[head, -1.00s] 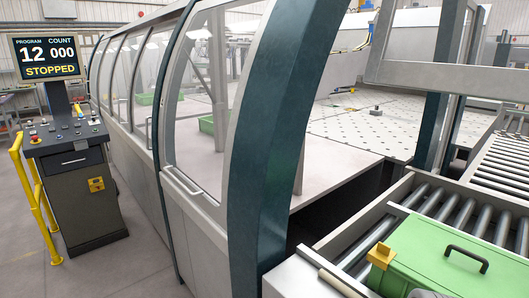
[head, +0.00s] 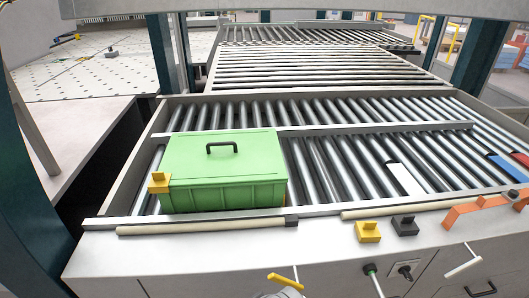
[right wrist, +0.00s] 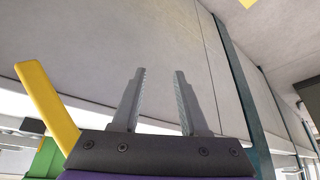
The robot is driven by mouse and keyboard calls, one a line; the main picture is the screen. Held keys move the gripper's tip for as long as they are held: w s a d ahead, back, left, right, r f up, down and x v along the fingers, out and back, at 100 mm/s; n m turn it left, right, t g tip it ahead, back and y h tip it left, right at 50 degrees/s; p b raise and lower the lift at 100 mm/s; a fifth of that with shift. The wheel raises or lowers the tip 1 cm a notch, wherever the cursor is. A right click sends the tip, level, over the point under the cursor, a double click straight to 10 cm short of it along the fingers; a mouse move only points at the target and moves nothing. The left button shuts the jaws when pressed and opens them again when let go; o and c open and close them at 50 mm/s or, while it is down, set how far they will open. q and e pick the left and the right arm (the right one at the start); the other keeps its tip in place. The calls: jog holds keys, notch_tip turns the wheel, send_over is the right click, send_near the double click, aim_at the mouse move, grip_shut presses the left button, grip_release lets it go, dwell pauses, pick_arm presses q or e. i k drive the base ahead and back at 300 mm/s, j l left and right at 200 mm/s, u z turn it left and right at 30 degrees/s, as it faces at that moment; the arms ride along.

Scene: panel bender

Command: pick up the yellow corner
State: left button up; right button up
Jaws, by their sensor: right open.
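A small yellow corner piece (head: 368,232) with a raised block lies on the front ledge of the roller table in the head view. A dark piece of similar shape (head: 405,225) lies just right of it. Another yellow piece (head: 158,183) sits at the left end of the green box, by the table's frame. My right gripper (right wrist: 160,92) shows in the right wrist view with its two fingers apart and nothing between them. No yellow corner is between or near its fingertips there. My left gripper is not in view.
The lidded green box (head: 222,170) stands on the rollers. An orange bracket (head: 485,207) lies at the right of the ledge. Pale rods (head: 200,227) lie along the front edge. A yellow bar (right wrist: 48,108) rises left of my right gripper.

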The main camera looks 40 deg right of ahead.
aim_at(366, 230)
jog(key=z, duration=2.3)
